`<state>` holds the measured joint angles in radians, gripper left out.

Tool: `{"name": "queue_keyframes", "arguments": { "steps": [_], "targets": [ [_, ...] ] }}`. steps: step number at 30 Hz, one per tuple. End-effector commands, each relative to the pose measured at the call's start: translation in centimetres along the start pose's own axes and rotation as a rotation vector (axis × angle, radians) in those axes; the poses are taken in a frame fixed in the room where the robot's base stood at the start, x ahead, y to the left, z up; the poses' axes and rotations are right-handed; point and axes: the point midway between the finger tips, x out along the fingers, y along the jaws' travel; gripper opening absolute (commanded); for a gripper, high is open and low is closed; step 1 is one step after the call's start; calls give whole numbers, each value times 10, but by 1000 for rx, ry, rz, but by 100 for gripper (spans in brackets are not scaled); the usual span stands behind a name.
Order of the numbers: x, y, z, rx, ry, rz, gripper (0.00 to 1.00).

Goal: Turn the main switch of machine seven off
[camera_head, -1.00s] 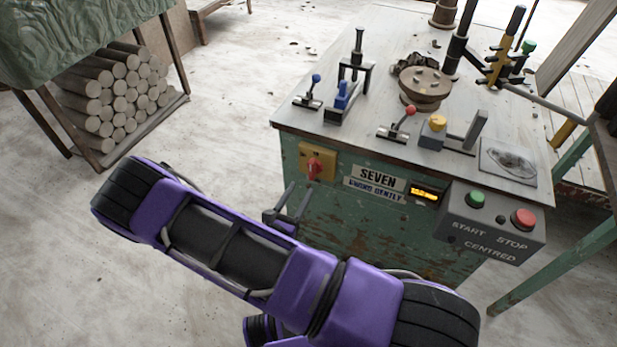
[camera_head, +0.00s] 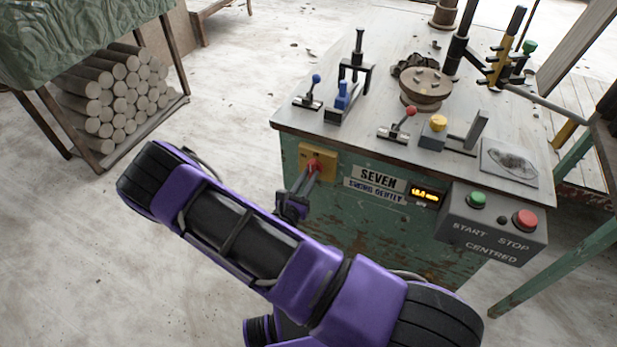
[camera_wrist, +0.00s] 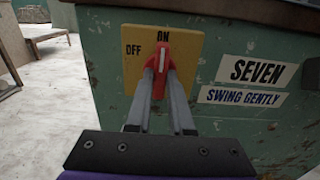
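The main switch is a red knob (camera_wrist: 160,58) on a yellow plate (camera_wrist: 134,71) marked ON at the top and OFF at the left. The knob stands upright, with its white mark toward ON. The plate (camera_head: 331,158) is on the green front of machine seven, left of the SEVEN label (camera_head: 378,179). My gripper (camera_wrist: 161,75) reaches the knob with one finger on each side and looks shut on it. The head view also shows my gripper (camera_head: 311,170) at the switch. The fingers hide part of the knob there.
A grey box with a green START button (camera_head: 477,199) and red STOP button (camera_head: 525,219) juts out at the right. Levers with blue (camera_head: 316,79) and red (camera_head: 411,111) knobs stand on the machine top. Floor between is clear.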

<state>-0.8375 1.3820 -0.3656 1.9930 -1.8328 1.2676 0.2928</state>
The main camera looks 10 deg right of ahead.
Motion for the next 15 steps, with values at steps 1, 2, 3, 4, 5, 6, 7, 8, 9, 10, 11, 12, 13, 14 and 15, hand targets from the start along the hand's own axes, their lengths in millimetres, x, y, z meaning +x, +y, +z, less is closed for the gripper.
{"name": "queue_keyframes", "arguments": {
  "steps": [1,2,3,4,5,6,7,8,9,10,11,12,13,14,15],
  "targets": [
    [0,0,0,0,0,0,0],
    [0,0,0,0,0,0,0],
    [0,0,0,0,0,0,0],
    [0,0,0,0,0,0,0],
    [0,0,0,0,0,0,0],
    [0,0,0,0,0,0,0],
    [0,0,0,0,0,0,0],
    [0,0,0,0,0,0,0],
    [0,0,0,-1,0,0,0],
    [0,0,0,-3,0,0,0],
    [0,0,0,-5,0,0,0],
    [0,0,0,-10,0,0,0],
    [0,0,0,-15,0,0,0],
    [0,0,0,-22,0,0,0],
    [0,0,0,-33,0,0,0]
  ]
}}
